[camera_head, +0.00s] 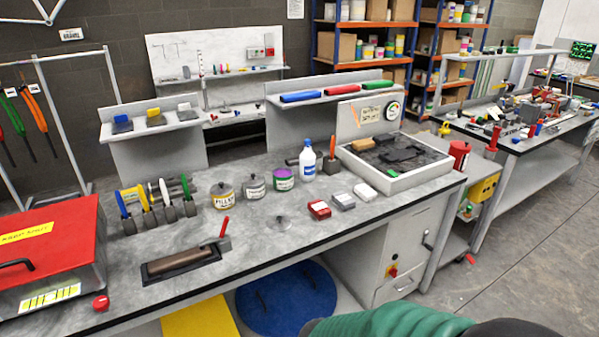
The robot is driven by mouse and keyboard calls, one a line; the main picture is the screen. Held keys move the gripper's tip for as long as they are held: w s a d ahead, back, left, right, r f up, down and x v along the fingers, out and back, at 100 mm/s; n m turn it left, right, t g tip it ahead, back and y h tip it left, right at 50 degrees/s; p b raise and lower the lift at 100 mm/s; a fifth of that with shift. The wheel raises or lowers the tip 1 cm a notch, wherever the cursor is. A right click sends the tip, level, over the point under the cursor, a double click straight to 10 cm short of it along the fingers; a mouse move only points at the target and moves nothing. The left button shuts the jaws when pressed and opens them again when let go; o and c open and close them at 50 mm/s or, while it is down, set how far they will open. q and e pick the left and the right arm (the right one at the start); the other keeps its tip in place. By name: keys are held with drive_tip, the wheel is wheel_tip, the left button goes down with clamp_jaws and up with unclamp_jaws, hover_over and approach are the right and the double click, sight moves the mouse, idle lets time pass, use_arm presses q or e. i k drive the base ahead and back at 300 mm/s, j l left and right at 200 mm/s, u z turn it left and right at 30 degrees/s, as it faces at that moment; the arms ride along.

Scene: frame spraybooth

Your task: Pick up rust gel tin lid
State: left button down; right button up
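A round grey lid with a small knob (278,223) lies flat on the grey workbench (320,232), in front of the row of tins. The purple tin with a green band (283,180) stands behind it and looks open at the top. A grey tin (255,187) and a yellow-labelled tin (222,195) stand to its left, both with knobbed lids on. The tin labels are too small to read surely, so I cannot tell which is rust gel. Neither of my grippers is in view.
A red-handled tool (224,228) stands by a recessed tray (181,265) left of the lid. Red, grey and white blocks (343,201) lie to its right. A white bottle (307,160) stands behind. The bench around the lid is clear. A green ribbed shape (390,324) crosses the bottom edge.

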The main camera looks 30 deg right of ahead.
sight(277, 223)
drive_tip(key=z, duration=0.9)
